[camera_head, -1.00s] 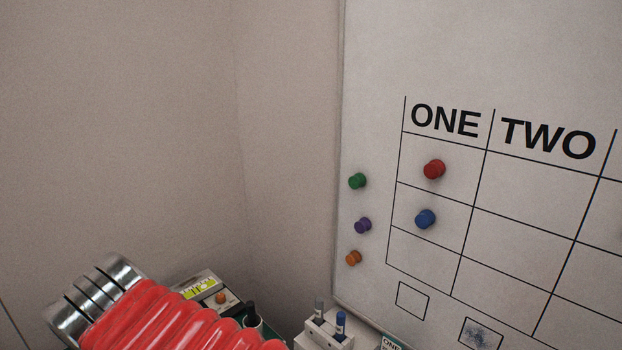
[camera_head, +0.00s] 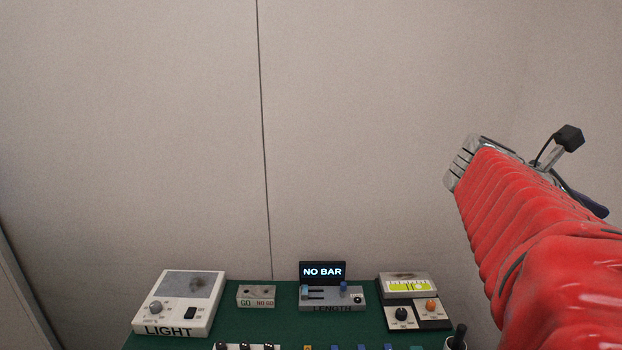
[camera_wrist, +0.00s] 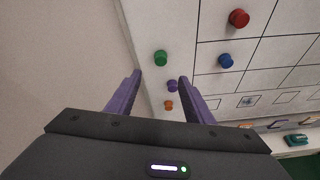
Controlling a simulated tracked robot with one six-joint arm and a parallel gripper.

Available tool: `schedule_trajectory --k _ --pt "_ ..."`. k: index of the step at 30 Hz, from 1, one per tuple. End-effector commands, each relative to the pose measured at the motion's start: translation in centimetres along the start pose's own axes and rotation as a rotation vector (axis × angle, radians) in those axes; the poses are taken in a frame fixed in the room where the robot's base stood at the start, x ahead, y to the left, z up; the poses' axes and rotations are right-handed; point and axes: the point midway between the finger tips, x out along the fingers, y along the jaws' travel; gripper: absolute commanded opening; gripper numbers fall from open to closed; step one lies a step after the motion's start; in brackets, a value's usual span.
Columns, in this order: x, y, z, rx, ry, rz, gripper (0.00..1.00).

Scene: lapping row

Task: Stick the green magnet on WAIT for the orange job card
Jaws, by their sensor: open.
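The green magnet (camera_wrist: 161,58) is on the left margin of the white board (camera_wrist: 150,20) in the wrist view. My gripper (camera_wrist: 160,79) is open and empty, its two purple fingers pointing toward the board. The green magnet appears just beyond and between the fingertips; the distance is hard to judge. In the head view my red arm hides most of the gripper. No WAIT lettering is readable in either current view. Small orange patches show at the board's lower edge in the wrist view, but I cannot tell whether one is the orange job card.
A purple magnet (camera_wrist: 172,86) and an orange magnet (camera_wrist: 168,105) sit below the green one. Red (camera_wrist: 239,18) and blue (camera_wrist: 225,61) magnets are in the grid. In the head view, a green bench (camera_head: 255,325) holds a LIGHT box (camera_head: 180,303) and a NO BAR display (camera_head: 322,272).

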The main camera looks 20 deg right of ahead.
Motion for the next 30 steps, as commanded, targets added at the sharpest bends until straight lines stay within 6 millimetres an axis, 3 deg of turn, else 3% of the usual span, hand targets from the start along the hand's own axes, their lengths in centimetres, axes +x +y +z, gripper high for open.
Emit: schedule_trajectory --k 14,30 --pt "1.3 -0.1 0.0 0.004 0.001 -0.002 0.47" --pt "7.8 -0.1 -0.1 0.004 0.002 -0.004 0.47"
